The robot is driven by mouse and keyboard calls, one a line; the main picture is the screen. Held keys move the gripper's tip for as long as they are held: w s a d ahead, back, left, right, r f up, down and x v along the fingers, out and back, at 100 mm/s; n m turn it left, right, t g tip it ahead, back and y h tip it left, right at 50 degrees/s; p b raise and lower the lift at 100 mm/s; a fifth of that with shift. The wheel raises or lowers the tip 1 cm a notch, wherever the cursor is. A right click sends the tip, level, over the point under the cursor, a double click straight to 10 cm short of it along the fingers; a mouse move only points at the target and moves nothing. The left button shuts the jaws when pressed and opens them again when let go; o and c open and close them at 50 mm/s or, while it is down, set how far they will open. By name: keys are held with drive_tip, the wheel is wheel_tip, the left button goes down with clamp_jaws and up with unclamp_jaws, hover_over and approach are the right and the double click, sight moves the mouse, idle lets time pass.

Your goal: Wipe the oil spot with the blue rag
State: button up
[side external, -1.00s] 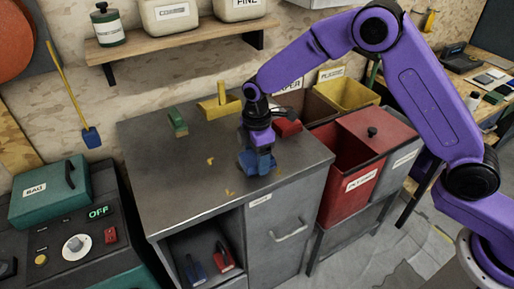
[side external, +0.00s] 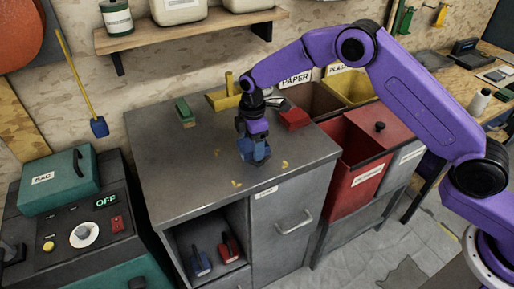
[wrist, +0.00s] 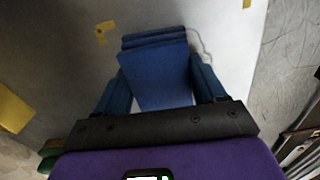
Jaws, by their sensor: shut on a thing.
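The blue rag (wrist: 155,75) looks like a folded blue stack between my gripper's blue fingers. My gripper (side external: 254,148) is shut on it, pointing down over the front middle of the grey cabinet top (side external: 175,178). The rag is at or just above the surface; I cannot tell whether it touches. In the wrist view, a pale curved outline (wrist: 208,46) shows beside the rag's upper right. It may be the edge of the oil spot, but I cannot tell. No clear oil spot shows in the side view; the rag and gripper hide part of the top.
Yellow scraps (side external: 236,183) lie around the gripper. A green-topped brush (side external: 184,112), a yellow dustpan (side external: 223,97) and a red block (side external: 294,119) sit farther back. Red bins (side external: 358,165) stand to the right, a machine (side external: 85,225) to the left. The left part of the top is clear.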

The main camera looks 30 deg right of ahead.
sight(264, 166)
drive_tip(key=shift+w, duration=0.95)
drive_tip(key=shift+s, duration=4.2)
wheel_tip(264, 166, up, 8)
drive_tip(key=shift+w, duration=0.15)
